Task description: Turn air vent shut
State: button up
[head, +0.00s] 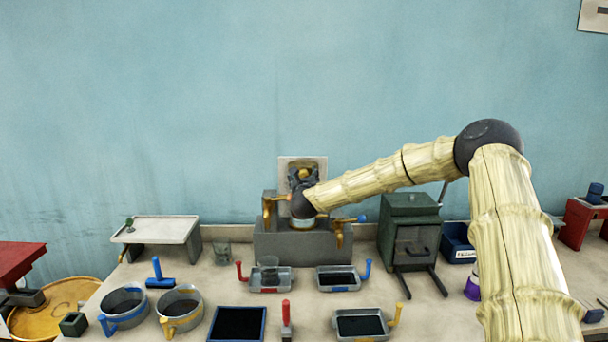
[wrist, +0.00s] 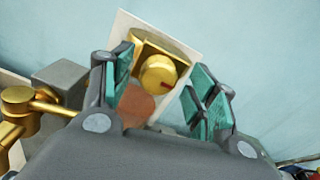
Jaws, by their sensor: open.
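The air vent is a brass fitting with a round knob (wrist: 158,75) on a pale square plate (wrist: 190,45) fixed to the wall. A dark red mark shows on the knob's face. A copper-coloured disc (wrist: 137,104) sits just below it. In the head view the plate (head: 286,163) is behind the end of my arm, which hides much of the vent. My gripper (wrist: 163,82) is open, its teal pads on either side of the knob in the wrist view. I see no pad touching the knob; the exact depth between them is unclear.
A grey block (head: 275,247) with brass taps (head: 268,209) stands below the vent; a brass tap (wrist: 20,100) is close at left in the wrist view. A green cabinet (head: 410,215) is to the right. Trays, including a red-handled one (head: 257,285), and pots crowd the front bench.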

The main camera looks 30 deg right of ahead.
jog(key=shift+w+d+f, duration=0.15)
jog(key=shift+w, duration=0.1)
jog(key=c, duration=1)
